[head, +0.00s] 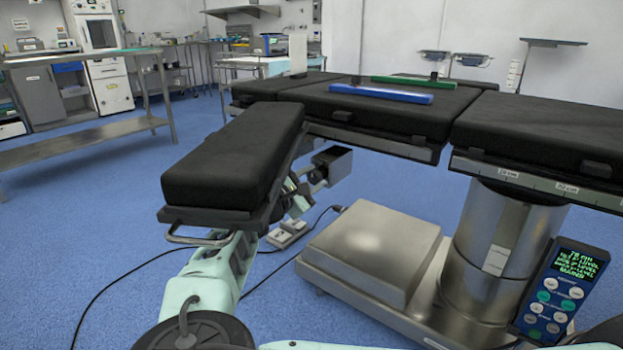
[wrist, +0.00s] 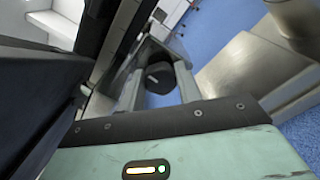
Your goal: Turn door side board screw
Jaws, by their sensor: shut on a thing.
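The padded black side board (head: 235,155) juts out from the operating table toward me in the head view. In the wrist view a round black screw knob (wrist: 159,78) with a pale mark on its face sits between the two fingers of my gripper (wrist: 158,90). The gripper is shut on this knob. In the head view my gripper (head: 312,180) is partly hidden beside and below the board, and I cannot make out the knob there. The board's dark underside and edge fill the left of the wrist view.
The table's steel column (head: 500,250) and base (head: 370,250) stand to the right of my arm. A control pendant (head: 560,290) hangs at the right. A foot pedal (head: 287,233) and cables lie on the blue floor. Blue (head: 382,93) and green (head: 427,82) bars lie on the table top.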

